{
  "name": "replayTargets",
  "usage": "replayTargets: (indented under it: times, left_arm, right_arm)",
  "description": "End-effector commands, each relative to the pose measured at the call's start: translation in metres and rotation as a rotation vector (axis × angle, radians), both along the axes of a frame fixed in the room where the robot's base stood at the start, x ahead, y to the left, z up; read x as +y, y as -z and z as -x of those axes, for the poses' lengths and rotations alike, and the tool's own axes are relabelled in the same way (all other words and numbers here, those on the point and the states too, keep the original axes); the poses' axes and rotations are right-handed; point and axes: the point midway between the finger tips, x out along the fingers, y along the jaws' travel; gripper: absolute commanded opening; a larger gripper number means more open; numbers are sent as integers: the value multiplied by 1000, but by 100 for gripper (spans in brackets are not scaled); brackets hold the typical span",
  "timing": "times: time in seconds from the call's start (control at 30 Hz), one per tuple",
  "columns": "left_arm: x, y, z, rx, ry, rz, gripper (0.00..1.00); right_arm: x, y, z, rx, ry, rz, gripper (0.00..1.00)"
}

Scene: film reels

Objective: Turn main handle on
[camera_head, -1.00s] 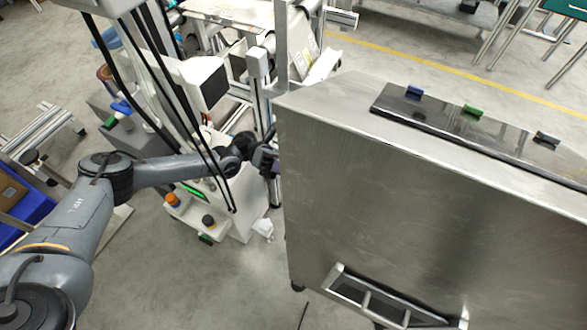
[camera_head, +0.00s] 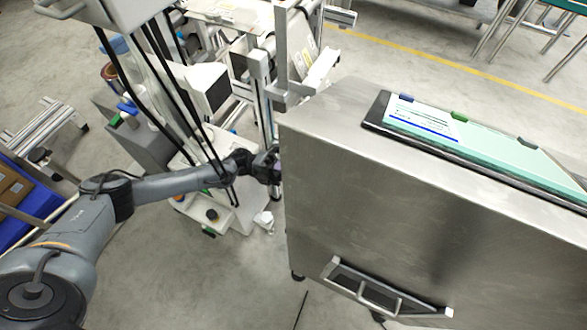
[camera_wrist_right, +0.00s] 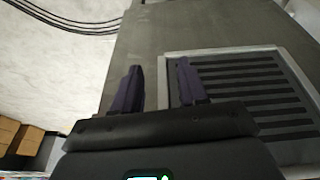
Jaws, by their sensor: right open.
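The steel cabinet (camera_head: 390,190) fills the right of the head view. I cannot make out the main handle in either view. My left gripper (camera_head: 274,167) is at the cabinet's left edge, partly hidden; its fingers are too small and dark to read. In the right wrist view, my right gripper (camera_wrist_right: 160,68) is open, with two dark purple fingers apart and nothing between them. They are in front of a grey panel (camera_wrist_right: 150,38). A black slatted grille (camera_wrist_right: 250,95) in a light frame lies right of the fingers. The right gripper does not show in the head view.
White machinery (camera_head: 225,190) stands close behind my left arm. The concrete floor (camera_head: 190,285) is clear below that arm.

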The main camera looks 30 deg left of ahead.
Motion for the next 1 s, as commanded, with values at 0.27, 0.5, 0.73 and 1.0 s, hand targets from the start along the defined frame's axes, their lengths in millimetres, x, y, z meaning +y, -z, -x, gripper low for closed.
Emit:
replayTargets:
  times: [0.27,0.5,0.73,1.0]
  left_arm:
    - [-1,3,1,32,1,1,0]
    - [-1,3,1,32,0,1,0]
    - [-1,2,1,30,1,2,53]
    - [0,2,0,27,0,2,53]
  right_arm:
    - [-1,-1,0,0,-1,2,43]
    - [0,-1,0,0,0,0,43]
    - [1,-2,0,0,4,-5,43]
    - [2,-2,0,0,4,-7,43]
